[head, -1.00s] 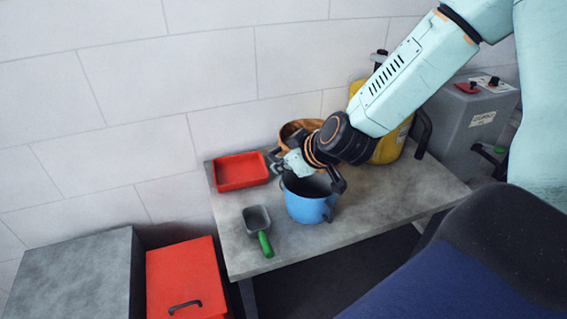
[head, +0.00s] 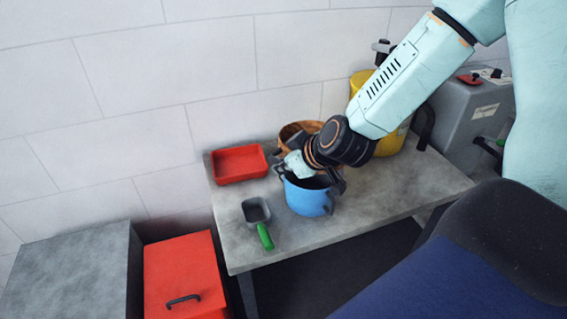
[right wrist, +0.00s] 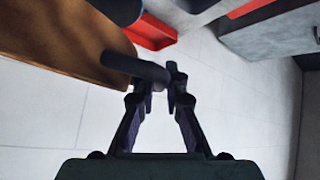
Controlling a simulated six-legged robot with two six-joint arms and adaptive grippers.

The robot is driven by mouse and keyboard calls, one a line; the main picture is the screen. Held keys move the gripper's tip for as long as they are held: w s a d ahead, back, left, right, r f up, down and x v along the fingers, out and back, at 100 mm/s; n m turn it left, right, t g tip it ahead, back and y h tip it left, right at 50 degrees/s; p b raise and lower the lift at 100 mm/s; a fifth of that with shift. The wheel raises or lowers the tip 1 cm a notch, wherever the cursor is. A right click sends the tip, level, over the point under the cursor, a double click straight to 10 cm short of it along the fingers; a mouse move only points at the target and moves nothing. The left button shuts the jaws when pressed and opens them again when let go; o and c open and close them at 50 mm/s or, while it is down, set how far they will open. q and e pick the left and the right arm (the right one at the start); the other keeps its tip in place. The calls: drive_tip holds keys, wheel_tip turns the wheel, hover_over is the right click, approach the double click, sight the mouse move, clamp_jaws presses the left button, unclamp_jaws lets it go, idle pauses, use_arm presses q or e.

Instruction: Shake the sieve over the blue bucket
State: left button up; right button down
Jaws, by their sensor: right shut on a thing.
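The blue bucket (head: 308,200) stands on the grey bench, upright, its mouth partly covered by my right gripper. My right gripper (head: 284,164) is over the bucket's rim and shut on the sieve's dark handle. The sieve (head: 300,128) has a brown wooden rim that shows behind my wrist in the head view. In the right wrist view its brown side (right wrist: 70,45) fills the upper left, and the handle runs to the closed fingertips (right wrist: 172,75). The sieve's mesh and contents are hidden. My left gripper is not in view.
A red box (head: 185,275) stands at lower left. A tiled wall is close behind.

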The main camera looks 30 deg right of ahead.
drive_tip(key=shift+f+b, duration=1.05)
drive_tip(key=shift+f, duration=0.5)
drive_tip(key=shift+d, duration=0.1)
